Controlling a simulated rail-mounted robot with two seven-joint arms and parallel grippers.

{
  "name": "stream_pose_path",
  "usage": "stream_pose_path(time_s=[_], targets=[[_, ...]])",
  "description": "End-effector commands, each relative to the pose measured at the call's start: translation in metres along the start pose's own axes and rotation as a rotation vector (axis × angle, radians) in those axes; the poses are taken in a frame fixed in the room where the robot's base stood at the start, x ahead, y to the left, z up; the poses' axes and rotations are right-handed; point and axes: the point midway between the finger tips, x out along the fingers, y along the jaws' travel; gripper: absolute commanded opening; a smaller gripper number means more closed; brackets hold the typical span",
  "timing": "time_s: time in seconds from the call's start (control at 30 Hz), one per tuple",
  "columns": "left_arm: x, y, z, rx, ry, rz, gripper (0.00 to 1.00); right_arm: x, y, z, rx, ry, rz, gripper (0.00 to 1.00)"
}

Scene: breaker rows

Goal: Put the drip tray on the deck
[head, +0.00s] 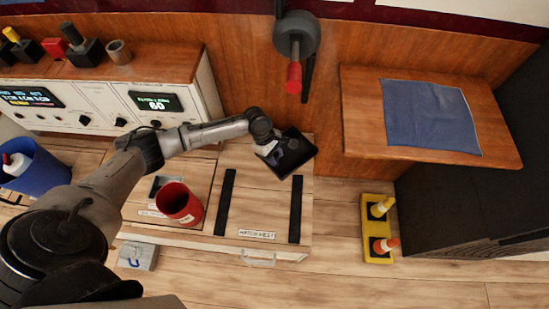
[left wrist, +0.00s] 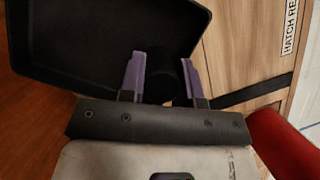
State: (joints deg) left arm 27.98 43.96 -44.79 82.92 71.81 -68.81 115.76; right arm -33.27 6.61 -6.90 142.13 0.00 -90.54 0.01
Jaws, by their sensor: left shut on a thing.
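The black drip tray (head: 293,157) is held up and tilted at the far right end of the hatch top. My left gripper (head: 268,149) is shut on it at its left side. In the left wrist view the tray (left wrist: 95,40) fills the upper left, and the purple fingers of the gripper (left wrist: 163,78) close on a dark rounded part at its edge. The wooden deck (head: 340,280) shows as planks at the bottom and right in the head view. My right gripper is not in view.
A red cup (head: 180,204) stands left of the hatch top (head: 262,205), which carries two black strips. A table with a blue cloth (head: 430,118) is at upper right. Deck between hatch and holder is clear.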

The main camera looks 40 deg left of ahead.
Motion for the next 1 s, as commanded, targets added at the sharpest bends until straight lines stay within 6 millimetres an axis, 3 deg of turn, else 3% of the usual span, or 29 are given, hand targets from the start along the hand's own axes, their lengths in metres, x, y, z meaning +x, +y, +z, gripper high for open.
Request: stream_pose_path(time_s=[0.1,0.3,0.47,0.73,1.0], targets=[[0.006,0.013,-0.014,-0.001,0.000,0.002,0.00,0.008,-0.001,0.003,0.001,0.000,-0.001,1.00],[0.008,0.021,-0.022,0.002,0.000,0.001,0.00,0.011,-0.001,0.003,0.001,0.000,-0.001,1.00],[0.014,0.021,-0.025,0.001,-0.001,0.000,0.00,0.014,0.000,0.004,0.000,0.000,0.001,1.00],[0.044,0.021,-0.037,0.001,0.000,0.001,0.00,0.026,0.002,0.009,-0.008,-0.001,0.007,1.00],[0.044,0.021,-0.038,0.002,0.000,0.001,0.00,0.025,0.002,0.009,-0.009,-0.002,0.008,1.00]])
